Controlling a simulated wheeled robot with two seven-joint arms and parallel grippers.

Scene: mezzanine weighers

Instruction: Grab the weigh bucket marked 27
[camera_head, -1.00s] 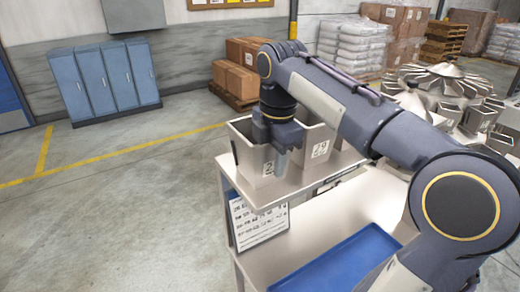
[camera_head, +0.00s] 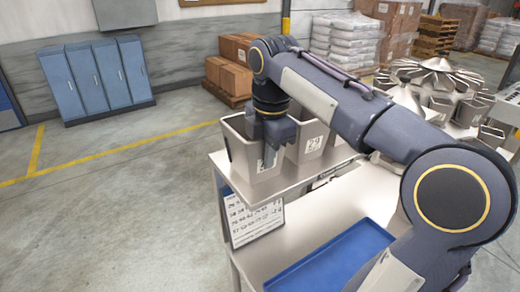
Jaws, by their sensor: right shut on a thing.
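A tapered, open-topped metal weigh bucket (camera_head: 238,152) stands at the left end of the steel table's (camera_head: 300,178) raised back shelf. My right gripper (camera_head: 270,150) comes down from above and is shut on this bucket at its right side. Its fingers cover most of the white label, so I cannot read the number. A second, similar bucket (camera_head: 313,155) stands just to the right, with a label (camera_head: 313,144) that looks like 29. My left gripper is not in view.
A blue tray (camera_head: 330,262) lies on the lower table top, below my right arm. A printed board (camera_head: 255,220) hangs at the table's left side. Steel weigher machinery (camera_head: 440,85) stands behind my arm. The floor to the left is clear.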

